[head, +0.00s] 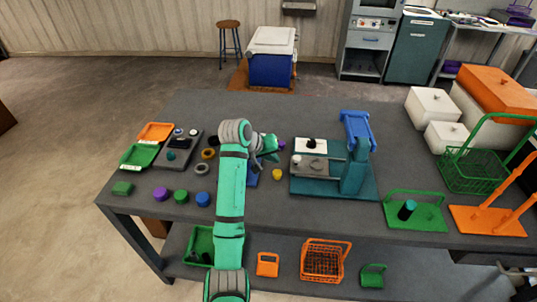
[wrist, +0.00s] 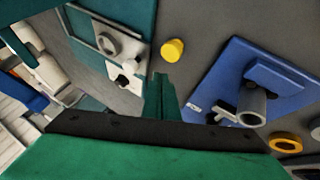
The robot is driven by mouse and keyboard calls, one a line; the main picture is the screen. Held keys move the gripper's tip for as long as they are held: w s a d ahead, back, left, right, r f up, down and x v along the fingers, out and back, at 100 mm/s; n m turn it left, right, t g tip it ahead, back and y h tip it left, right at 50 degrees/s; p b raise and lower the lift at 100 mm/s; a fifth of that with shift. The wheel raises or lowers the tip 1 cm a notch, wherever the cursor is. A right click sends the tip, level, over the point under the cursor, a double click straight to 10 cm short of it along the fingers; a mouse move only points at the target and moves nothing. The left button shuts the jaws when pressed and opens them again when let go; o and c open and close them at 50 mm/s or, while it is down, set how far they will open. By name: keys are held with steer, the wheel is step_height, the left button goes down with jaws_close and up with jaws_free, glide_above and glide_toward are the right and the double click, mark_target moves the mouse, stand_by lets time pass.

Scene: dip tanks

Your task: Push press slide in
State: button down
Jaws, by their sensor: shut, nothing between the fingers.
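The press (head: 357,160) stands right of my gripper in the head view, with a teal base and column and a blue head. Its grey slide (head: 318,168) sticks out left of the column and carries a small round grey piece. A white block with a black knob (head: 311,145) sits behind the slide. The press also shows at upper left in the wrist view (wrist: 82,22). My gripper (head: 272,158) is left of the slide, apart from it, above the table. In the wrist view its fingers (wrist: 160,95) are together and empty.
A blue fixture (wrist: 285,75) with a grey cup lies below my gripper. Coloured pucks (head: 181,196) and trays (head: 157,131) are at left. A green holder (head: 415,218) stands right of the press.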

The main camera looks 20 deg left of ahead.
steer(key=x, duration=0.3)
steer(key=shift+d+r, duration=0.1)
steer(key=shift+d, duration=0.1)
steer(key=shift+w+d, duration=0.6)
steer(key=shift+d, duration=0.3)
steer(key=shift+w+d+r, duration=0.1)
steer(key=shift+w+d, duration=0.25)
steer(key=shift+d, duration=0.15)
